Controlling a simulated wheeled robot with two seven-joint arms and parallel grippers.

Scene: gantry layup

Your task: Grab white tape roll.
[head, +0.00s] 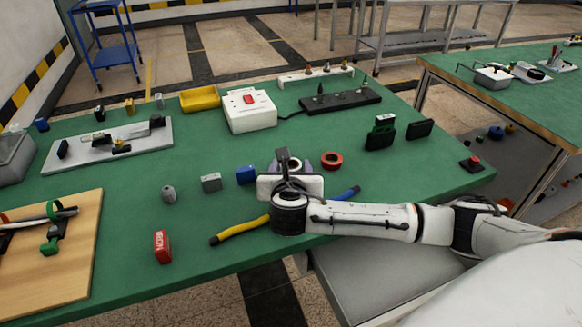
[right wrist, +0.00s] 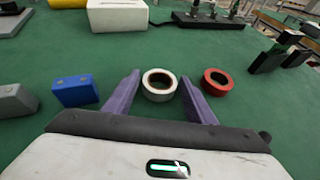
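The white tape roll (right wrist: 159,84) lies flat on the green table, and in the right wrist view it sits between the tips of my right gripper's two purple fingers (right wrist: 158,97). The fingers are spread wide, with a gap to the roll on each side. In the head view my right gripper (head: 292,165) is low over the table, and its wrist partly hides the white roll (head: 294,161). A red tape roll (right wrist: 217,82) lies just right of the right finger; it also shows in the head view (head: 332,160). My left gripper is not in view.
A blue block (right wrist: 75,91) and a grey block (head: 211,183) lie left of the gripper. A white box with a red switch (head: 248,110) stands behind.

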